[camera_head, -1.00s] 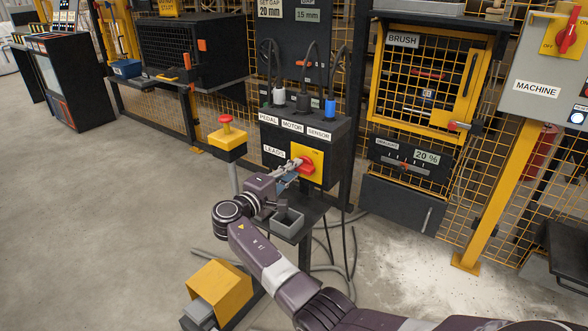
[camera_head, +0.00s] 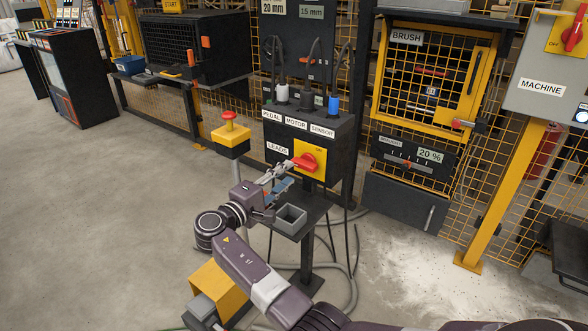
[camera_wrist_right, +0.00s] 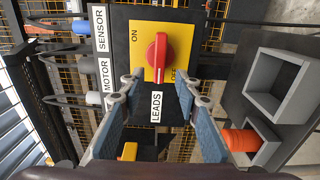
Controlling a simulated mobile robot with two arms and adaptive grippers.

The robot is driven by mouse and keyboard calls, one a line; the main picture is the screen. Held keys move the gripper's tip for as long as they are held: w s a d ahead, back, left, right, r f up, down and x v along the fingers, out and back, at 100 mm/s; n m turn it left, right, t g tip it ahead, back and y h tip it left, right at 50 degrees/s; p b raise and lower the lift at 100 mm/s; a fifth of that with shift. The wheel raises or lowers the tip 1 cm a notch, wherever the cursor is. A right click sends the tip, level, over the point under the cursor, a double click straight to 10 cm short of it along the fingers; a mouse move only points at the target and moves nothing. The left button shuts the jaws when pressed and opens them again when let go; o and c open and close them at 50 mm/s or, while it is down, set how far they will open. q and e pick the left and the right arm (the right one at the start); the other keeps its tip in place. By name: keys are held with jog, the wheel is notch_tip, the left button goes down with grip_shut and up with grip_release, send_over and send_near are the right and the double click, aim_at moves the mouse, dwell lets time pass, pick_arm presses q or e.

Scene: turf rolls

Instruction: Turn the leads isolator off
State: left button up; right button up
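The leads isolator is a red knob (camera_head: 306,162) on a yellow plate (camera_head: 318,151), on the front of a dark box labelled LEADS. My right gripper (camera_head: 284,174) is just in front of the plate. In the wrist view its blue-padded fingers (camera_wrist_right: 158,84) are spread apart with nothing between them, just short of the knob. My left gripper is not in view.
Cables plug into the box top at PEDAL, MOTOR and SENSOR. A red-topped yellow button box (camera_head: 230,134) stands left of it. A grey open bin (camera_head: 291,219) sits below the plate. An orange item (camera_wrist_right: 242,140) shows near the bins in the wrist view.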

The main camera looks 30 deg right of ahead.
jog(key=v, duration=0.6)
jog(key=shift+a, duration=0.2)
